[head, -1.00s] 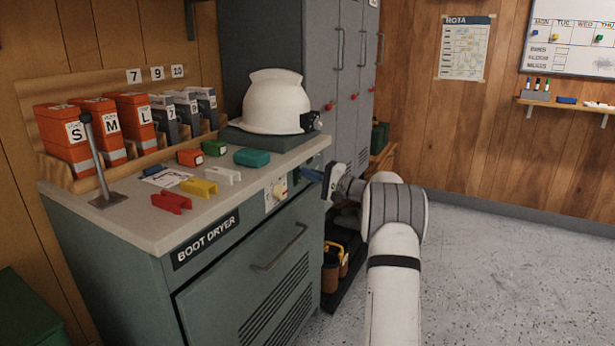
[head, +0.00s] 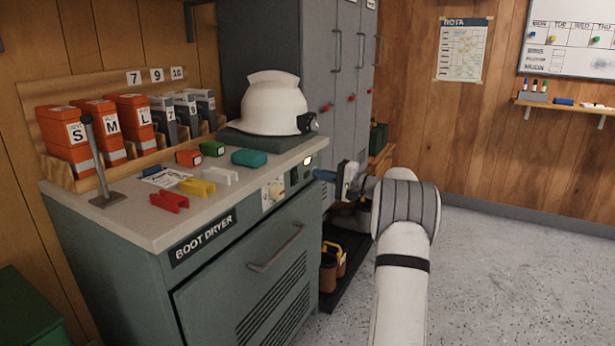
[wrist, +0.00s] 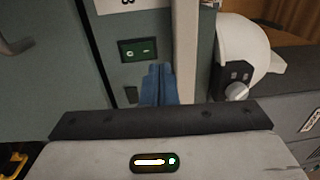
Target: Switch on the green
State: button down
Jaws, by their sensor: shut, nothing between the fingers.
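The boot dryer (head: 200,250) has a front control strip with a dial on a white plate (head: 273,193) and a small bright pale-yellow spot (head: 307,161) near its right end. In the wrist view, a green switch (wrist: 139,50) with light "o" and dash marks sits in a dark frame on the strip. A smaller dark fitting (wrist: 131,94) lies below it, partly hidden.
A white hard hat (head: 272,107) with a lamp rests on the dryer's right end. Coloured clips, including yellow (head: 198,187) and red (head: 169,202), lie on the worktop (head: 140,225). Grey lockers (head: 270,40) stand behind. The floor (head: 500,270) at the right is clear.

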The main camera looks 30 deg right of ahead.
jog(key=r+p+v, duration=0.1)
jog(key=v, duration=0.7)
jog(key=shift+r, duration=0.2)
